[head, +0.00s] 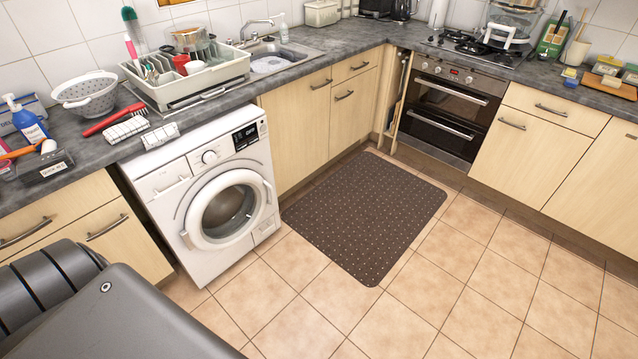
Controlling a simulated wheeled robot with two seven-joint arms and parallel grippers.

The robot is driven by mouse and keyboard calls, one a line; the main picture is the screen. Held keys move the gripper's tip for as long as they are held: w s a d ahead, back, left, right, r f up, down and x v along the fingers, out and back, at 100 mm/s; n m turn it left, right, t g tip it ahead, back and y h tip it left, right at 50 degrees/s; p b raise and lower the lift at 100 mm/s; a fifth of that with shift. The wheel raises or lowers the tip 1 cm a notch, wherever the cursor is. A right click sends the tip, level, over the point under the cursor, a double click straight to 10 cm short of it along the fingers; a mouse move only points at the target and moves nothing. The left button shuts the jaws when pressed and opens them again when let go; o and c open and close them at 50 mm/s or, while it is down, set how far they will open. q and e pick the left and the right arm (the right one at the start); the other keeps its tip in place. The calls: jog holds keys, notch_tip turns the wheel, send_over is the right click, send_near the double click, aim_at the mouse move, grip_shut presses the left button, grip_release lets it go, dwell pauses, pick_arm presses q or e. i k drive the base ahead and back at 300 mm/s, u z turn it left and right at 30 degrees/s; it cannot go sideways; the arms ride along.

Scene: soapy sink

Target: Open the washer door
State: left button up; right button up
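The white washer (166,189) stands under the worktop at left centre, with a dial and a dark display on its front panel. Its round door (188,222) has a white ring and dark glass, and it looks closed. Neither gripper shows in the head view. Only dark grey parts of my own body fill the bottom left corner, so no gripper is seen near the door.
A brown dotted mat (365,215) lies on the tiled floor (480,280) to the right of the washer. The floor before the washer is clear. Wooden cupboards (298,127) flank it, and a dish rack (190,85) stands on the worktop above. An oven (447,108) is at the back.

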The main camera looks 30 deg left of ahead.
aim_at(193, 235)
jog(key=z, duration=0.45)
jog(key=i, duration=1.75)
jog(key=u, duration=0.35)
jog(key=i, duration=0.9)
jog(key=u, duration=1.55)
jog(key=i, duration=0.55)
jog(key=u, duration=0.5)
